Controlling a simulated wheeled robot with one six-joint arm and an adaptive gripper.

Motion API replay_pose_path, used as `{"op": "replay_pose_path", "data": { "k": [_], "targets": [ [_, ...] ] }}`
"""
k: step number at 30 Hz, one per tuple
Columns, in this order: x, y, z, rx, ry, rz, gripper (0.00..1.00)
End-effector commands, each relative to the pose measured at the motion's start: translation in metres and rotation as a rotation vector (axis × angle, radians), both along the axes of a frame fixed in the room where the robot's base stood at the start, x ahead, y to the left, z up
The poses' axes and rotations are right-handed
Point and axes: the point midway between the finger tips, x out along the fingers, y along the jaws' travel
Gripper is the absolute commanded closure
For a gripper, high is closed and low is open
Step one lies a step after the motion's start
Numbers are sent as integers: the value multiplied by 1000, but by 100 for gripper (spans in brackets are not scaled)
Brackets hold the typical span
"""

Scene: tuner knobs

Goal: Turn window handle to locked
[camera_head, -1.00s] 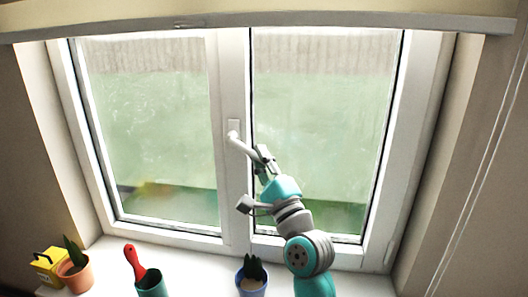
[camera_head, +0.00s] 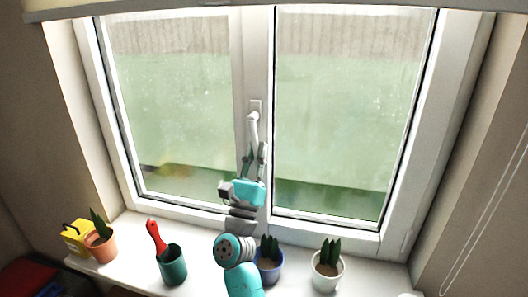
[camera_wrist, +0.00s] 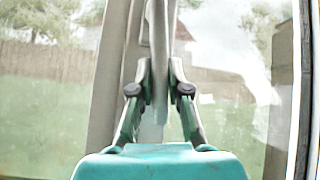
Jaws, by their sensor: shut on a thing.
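The white window handle (camera_head: 252,126) is mounted on the middle frame bar of the window. From its pivot plate (camera_head: 255,106) its lever hangs almost straight down, with its lower end between my fingers. My gripper (camera_head: 254,151) is shut on the lower part of the lever, just below the pivot. In the wrist view the handle (camera_wrist: 158,45) runs down between the two fingers of my gripper (camera_wrist: 159,72), one on each side.
Below on the white sill (camera_head: 205,262) stand a yellow box (camera_head: 76,238), a terracotta pot (camera_head: 101,246), a green pot with a red-handled tool (camera_head: 172,264), a blue pot (camera_head: 268,271) and a white pot (camera_head: 328,271). A blind (camera_head: 150,8) crosses the top.

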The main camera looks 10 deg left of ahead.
Motion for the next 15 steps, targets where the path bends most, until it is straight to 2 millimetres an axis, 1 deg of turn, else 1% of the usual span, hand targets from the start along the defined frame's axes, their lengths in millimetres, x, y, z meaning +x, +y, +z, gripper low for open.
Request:
{"op": "replay_pose_path", "data": {
  "k": [1, 6, 15],
  "targets": [
    [0, 4, 0, 27, -1, 3, 100],
    [1, 9, 0, 102, -3, 2, 100],
    [1, 13, 0, 155, -5, 1, 100]
  ]
}}
